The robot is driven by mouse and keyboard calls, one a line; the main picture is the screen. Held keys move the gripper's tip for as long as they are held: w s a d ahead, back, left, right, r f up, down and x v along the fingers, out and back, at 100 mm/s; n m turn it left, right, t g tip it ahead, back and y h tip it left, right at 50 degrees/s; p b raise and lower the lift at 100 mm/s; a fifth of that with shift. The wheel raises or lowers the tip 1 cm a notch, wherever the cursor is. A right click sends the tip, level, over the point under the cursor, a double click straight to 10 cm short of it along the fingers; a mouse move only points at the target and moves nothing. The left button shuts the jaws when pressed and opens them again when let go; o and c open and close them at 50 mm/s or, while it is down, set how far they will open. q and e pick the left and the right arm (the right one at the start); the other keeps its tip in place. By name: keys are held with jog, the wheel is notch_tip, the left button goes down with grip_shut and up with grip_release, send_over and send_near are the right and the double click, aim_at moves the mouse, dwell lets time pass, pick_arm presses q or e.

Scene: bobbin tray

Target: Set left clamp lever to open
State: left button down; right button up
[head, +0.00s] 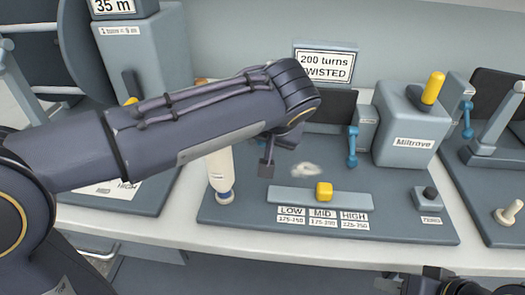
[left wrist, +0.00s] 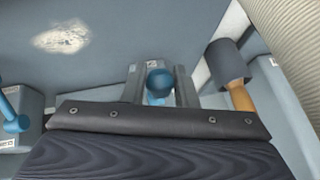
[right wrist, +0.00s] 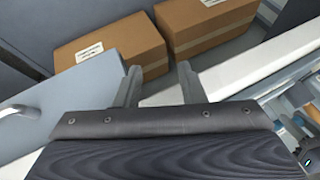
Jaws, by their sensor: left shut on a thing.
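My left gripper (left wrist: 160,88) is shut on the blue ball-ended lever (left wrist: 159,80), which shows between its two fingers in the left wrist view. In the head view the same gripper (head: 280,148) hangs over the back left of the middle station, and the arm hides the held lever. Another blue clamp lever (head: 352,146) hangs at the right of the dark panel. My right gripper (right wrist: 160,85) is open and empty, apart from the benches.
The middle base plate (head: 250,224) carries a yellow slider knob (head: 324,192), a white bobbin cone (head: 221,175) and a grey box with a yellow lever (head: 433,88). A whitish patch (head: 305,169) lies on the plate. Cardboard boxes (right wrist: 108,50) show in the right wrist view.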

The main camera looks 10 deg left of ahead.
pick_arm(q)
jog(key=shift+f+t+b, duration=0.35)
jog(key=shift+t+b, duration=0.15)
jog(key=shift+b, duration=0.4)
pick_arm(e)
jog(key=shift+f, duration=1.4)
pick_arm(q)
jog(key=c, duration=1.2)
grip_release()
jog(key=p+v, duration=0.1)
jog(key=v, duration=0.7)
jog(key=shift+f, duration=0.1)
pick_arm(e)
jog(key=shift+r, duration=0.65)
